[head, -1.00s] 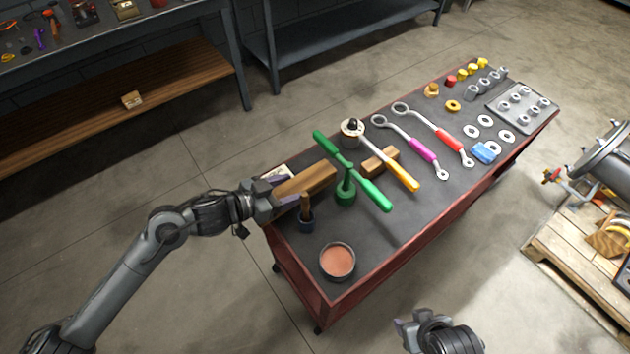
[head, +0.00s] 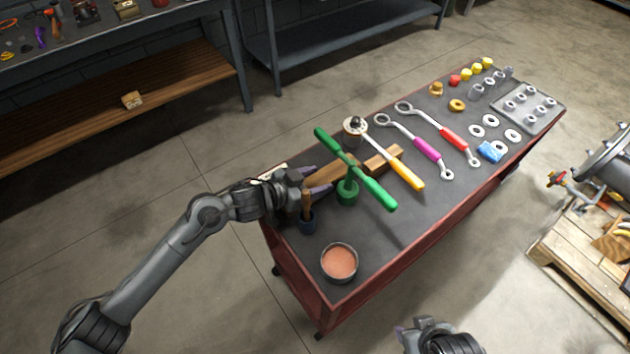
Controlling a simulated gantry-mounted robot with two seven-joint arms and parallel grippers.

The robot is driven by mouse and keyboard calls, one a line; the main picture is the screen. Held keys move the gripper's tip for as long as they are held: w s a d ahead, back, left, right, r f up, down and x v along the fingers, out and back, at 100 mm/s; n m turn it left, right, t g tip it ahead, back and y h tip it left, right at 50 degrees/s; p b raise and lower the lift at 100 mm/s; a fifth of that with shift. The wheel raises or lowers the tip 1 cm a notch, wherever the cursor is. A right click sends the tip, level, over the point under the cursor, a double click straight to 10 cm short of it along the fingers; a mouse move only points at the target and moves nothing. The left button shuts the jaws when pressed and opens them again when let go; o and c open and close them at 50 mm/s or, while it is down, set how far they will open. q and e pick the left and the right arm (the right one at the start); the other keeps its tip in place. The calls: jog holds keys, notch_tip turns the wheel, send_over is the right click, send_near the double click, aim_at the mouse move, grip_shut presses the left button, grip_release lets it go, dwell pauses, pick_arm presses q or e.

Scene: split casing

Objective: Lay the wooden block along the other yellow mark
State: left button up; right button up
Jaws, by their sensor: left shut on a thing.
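My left gripper (head: 316,180) is over the near left end of the cart top, shut on a wooden block (head: 336,170). The block points to the right, its far end close to the green T-handled tool (head: 372,183), which partly hides it. I cannot tell whether the block touches the cart top. A second wooden block (head: 384,160) lies under the yellow-handled ratchet (head: 400,168). I cannot make out any yellow mark. My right gripper (head: 425,332) is at the bottom edge, away from the cart; its jaws are unclear.
The dark cart top (head: 405,228) is bare along its near edge. A cup of reddish stuff (head: 339,263) and a dark blue pot with a wooden handle (head: 306,220) stand near the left gripper. Purple and red wrenches (head: 430,152), washers and a nut tray (head: 527,106) lie farther right.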

pick_arm(q)
jog(key=shift+w+r, duration=0.1)
jog(key=o, duration=1.3)
jog(key=shift+s+a+r, duration=0.2)
jog(key=shift+a, duration=0.1)
jog(key=p+v, duration=0.2)
jog(key=v, duration=0.7)
jog(key=shift+s+a+p, duration=0.25)
jog(key=shift+p, duration=0.15)
pick_arm(e)
notch_tip(320, 180, up, 3)
jog(key=shift+f, duration=0.1)
pick_arm(q)
jog(key=shift+v, duration=0.8)
pick_arm(e)
jog(key=shift+o, duration=1.4)
